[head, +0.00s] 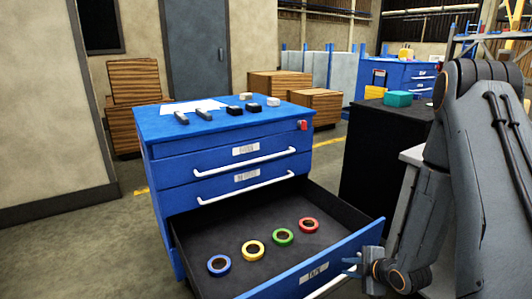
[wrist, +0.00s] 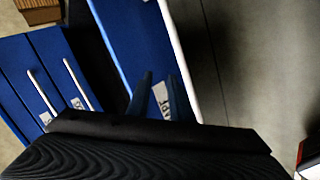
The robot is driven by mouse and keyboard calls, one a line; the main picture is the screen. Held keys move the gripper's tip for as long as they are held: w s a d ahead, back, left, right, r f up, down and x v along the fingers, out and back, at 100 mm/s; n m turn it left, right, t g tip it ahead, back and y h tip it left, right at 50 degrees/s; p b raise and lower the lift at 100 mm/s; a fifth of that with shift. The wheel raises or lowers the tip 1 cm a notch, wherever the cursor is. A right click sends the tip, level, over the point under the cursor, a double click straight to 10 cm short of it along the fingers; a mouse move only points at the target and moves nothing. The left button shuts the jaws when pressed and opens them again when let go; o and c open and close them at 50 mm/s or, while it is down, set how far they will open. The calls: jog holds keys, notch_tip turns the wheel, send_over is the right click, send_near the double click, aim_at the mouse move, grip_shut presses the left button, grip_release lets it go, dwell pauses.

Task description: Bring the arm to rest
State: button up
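My gripper (head: 352,265) is at the right end of the open bottom drawer's front (head: 335,262), close to its white handle (head: 328,287). In the wrist view, the two fingers (wrist: 161,80) stand apart, with the drawer's label (wrist: 160,98) showing between them. The handle (wrist: 178,50) runs past the right finger, and I see nothing held. I cannot tell whether a finger touches the handle or the drawer front. My arm (head: 470,170) is bent down at the right of the head view.
The open drawer holds blue (head: 219,265), yellow (head: 252,250), green (head: 282,237) and red (head: 309,225) tape rolls. The blue cabinet (head: 160,150) has small items on top. A black cabinet (head: 375,150) stands behind my arm. Floor is clear at left.

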jog(key=s+a+r+m+g+h, duration=0.1)
jog(key=s+r+m+g+h, duration=0.1)
jog(key=s+r+m, duration=0.5)
jog(key=s+a+r+m+g+h, duration=0.15)
jog(key=r+m, duration=0.35)
jog(key=r, duration=0.5)
jog(key=s+a+r+m+g, duration=0.2)
jog(key=s+a+r+g, duration=0.1)
jog(key=s+a+r, duration=0.5)
jog(key=s+a+r+m+g, duration=0.1)
jog(key=s+a+r+g, duration=0.35)
jog(key=s, duration=0.65)
jog(key=d+r+m+t+p, duration=0.2)
jog(key=d+r+p, duration=0.5)
jog(key=p, duration=0.9)
jog(key=shift+r+m, duration=0.5)
jog(key=shift+r, duration=0.3)
jog(key=shift+w, duration=0.1)
dwell(1.9)
